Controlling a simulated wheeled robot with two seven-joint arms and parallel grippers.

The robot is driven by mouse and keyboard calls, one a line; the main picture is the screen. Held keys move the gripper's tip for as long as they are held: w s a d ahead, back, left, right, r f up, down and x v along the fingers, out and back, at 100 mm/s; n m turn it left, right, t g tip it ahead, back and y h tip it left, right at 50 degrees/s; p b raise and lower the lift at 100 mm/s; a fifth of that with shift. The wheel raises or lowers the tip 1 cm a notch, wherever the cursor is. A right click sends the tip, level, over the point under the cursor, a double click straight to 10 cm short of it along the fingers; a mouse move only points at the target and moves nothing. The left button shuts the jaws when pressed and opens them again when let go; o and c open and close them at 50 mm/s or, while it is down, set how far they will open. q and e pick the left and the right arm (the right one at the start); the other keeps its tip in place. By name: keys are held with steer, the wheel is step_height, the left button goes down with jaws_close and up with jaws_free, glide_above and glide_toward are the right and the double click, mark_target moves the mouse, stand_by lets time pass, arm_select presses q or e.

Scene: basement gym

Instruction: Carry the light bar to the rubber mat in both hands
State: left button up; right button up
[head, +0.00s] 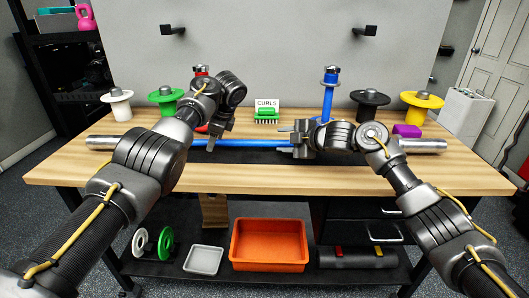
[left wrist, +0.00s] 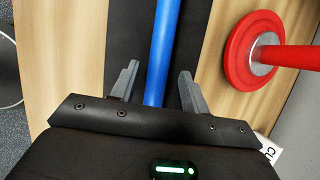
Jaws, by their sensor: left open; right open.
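The light bar (head: 250,142) has a blue middle and silver ends, and lies level across the table. A dark strip that looks like the rubber mat (head: 245,156) shows under and in front of its middle. I cannot tell whether the bar touches it. My left gripper (head: 217,132) is at the left part of the blue section. In the left wrist view its open fingers (left wrist: 160,85) stand on either side of the blue bar (left wrist: 163,40), with gaps. My right gripper (head: 290,139) is open at the right part of the blue section; its forearm hides some of the bar.
White (head: 117,103), green (head: 166,97), black (head: 370,102) and yellow (head: 421,104) plates stand along the table's back. A blue post (head: 329,95) and a red plate (left wrist: 250,50) are near the grippers. A purple block (head: 407,131) sits right. The table front is clear.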

arm_select(q)
steer(key=o, duration=0.7)
steer(key=shift+w, duration=0.1)
arm_select(e)
steer(key=shift+w+d+f, duration=0.1)
steer(key=shift+w, duration=0.05)
arm_select(q)
steer(key=shift+a, duration=0.1)
steer(key=v, duration=1.2)
arm_select(e)
steer(key=shift+o, duration=0.5)
steer(key=o, duration=0.3)
